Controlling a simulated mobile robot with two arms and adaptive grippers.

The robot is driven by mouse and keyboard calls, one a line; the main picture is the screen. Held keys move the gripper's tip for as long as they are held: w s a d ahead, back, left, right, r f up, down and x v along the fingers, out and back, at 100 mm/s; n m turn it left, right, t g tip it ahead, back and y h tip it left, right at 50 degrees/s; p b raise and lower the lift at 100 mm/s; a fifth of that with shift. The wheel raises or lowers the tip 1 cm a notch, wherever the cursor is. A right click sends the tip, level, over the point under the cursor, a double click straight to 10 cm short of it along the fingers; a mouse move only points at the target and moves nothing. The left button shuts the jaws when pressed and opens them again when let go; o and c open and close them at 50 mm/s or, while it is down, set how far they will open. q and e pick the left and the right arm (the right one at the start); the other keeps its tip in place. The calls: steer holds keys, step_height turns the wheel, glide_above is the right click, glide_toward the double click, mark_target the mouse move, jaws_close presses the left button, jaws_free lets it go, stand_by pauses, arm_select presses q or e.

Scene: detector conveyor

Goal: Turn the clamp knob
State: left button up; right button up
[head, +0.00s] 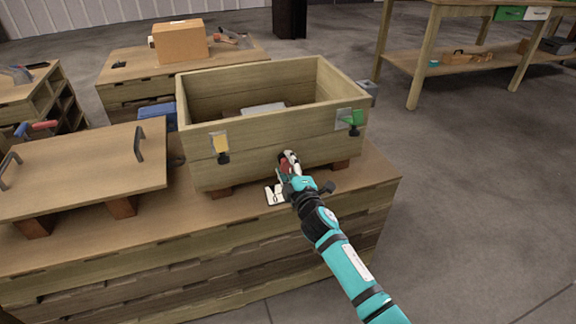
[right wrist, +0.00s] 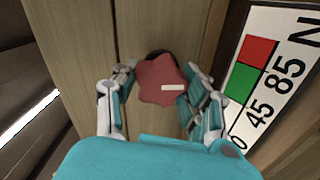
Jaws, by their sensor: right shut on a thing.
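The clamp knob is a dark red star-shaped knob (right wrist: 160,80) with a pale bar mark on its face. It sits at the front wall of a wooden crate (head: 270,152). In the right wrist view my right gripper (right wrist: 158,88) has its fingers on both sides of the knob and is shut on it. In the head view my right gripper (head: 288,172) reaches the crate's front face near its lower edge and hides most of the knob. A white label plate (right wrist: 277,75) with red and green squares and numbers is beside the knob. My left gripper is out of view.
The crate stands on a wooden workbench (head: 250,245). A yellow tag (head: 220,142) and a green tag (head: 353,118) are on its front. A wooden lid with two handles (head: 90,168) lies to the left. Open floor (head: 470,210) is at the right.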

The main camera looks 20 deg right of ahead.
steer(key=shift+d, duration=0.1)
steer(key=o, duration=1.2)
steer(key=shift+s, duration=0.1)
steer(key=s, duration=1.2)
steer(key=shift+d, duration=0.2)
steer(key=shift+w, duration=0.1)
